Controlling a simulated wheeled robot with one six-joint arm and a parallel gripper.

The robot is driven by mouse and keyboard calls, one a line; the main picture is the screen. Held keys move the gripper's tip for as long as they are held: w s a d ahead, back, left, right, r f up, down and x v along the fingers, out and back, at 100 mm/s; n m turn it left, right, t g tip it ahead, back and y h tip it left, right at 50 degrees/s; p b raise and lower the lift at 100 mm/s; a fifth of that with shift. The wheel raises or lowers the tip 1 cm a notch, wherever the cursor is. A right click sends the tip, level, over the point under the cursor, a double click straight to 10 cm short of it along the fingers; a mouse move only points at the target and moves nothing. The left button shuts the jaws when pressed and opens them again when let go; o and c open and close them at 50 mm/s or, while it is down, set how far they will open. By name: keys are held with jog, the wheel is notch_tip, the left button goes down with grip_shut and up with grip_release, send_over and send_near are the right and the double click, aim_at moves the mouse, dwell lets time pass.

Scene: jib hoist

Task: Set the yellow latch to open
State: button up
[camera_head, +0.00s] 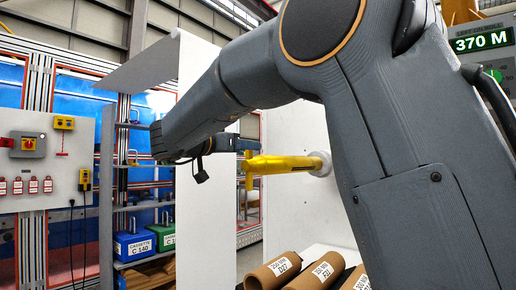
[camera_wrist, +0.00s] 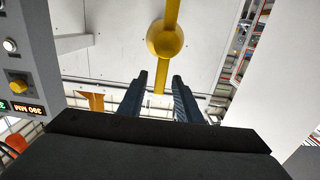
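The yellow latch (camera_head: 285,165) sticks out to the left from a pale round mount on a white panel. A thin upright yellow bar shows at its left end. In the wrist view the latch shows as a round yellow hub (camera_wrist: 165,40) with a bar running through it. My gripper (camera_head: 252,144) is beside the upper part of the latch's left end. In the wrist view my gripper (camera_wrist: 160,77) is open, and the lower bar lies between its two fingers in the picture. I cannot tell whether the fingers touch the bar.
Labelled brown tubes (camera_head: 325,272) lie below the latch. A shelf with a blue cassette box (camera_head: 134,246) and a green one stands behind at left. A control box with a green display (camera_head: 482,41) is at upper right. A grey switch panel (camera_head: 45,160) stands at far left.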

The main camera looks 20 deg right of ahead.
jog(key=shift+p+x, duration=0.3)
jog(key=shift+x, duration=2.35)
grip_shut()
